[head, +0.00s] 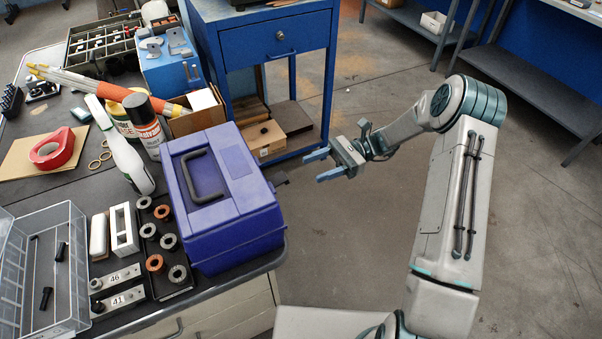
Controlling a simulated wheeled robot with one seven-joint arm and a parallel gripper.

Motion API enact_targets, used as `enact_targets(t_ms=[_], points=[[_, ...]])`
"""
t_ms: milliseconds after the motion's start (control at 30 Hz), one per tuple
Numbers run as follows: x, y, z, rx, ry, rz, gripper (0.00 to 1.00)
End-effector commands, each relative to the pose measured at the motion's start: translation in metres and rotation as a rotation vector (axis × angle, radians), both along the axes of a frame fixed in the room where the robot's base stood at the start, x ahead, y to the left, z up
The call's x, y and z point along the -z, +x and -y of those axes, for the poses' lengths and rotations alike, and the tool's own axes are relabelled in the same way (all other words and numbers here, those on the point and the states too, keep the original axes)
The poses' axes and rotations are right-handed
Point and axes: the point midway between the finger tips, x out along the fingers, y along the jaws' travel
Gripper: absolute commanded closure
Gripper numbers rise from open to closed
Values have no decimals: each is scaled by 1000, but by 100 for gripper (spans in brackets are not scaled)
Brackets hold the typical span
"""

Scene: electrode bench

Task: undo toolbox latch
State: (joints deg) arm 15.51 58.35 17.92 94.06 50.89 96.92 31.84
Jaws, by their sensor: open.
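A blue-violet toolbox (232,234) with a dark carry handle on its lid stands on the right end of the workbench. Its lid is down. A small dark tab (279,180), which looks like the latch, juts out from the toolbox's right side. Most of that side is turned away, so I cannot tell whether the latch is fastened. My gripper (322,166) is open and empty, with its blue fingers pointing left towards that side. It is to the right of the tab and apart from it.
The bench (62,193) is crowded left of the toolbox with a spray can (146,128), a white bottle (123,150), a rack of round parts (164,240) and a clear bin (42,275). A blue drawer cabinet (270,45) stands behind. Open floor surrounds my gripper.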

Motion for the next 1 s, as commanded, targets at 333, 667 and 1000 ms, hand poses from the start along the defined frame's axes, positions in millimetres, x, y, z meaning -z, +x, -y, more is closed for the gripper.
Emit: enact_targets(t_ms=[333,667,1000], points=[[2,32,53,-1,-1,1,47],[1,36,60,-2,-1,-2,47],[0,36,60,-4,-6,4,47]])
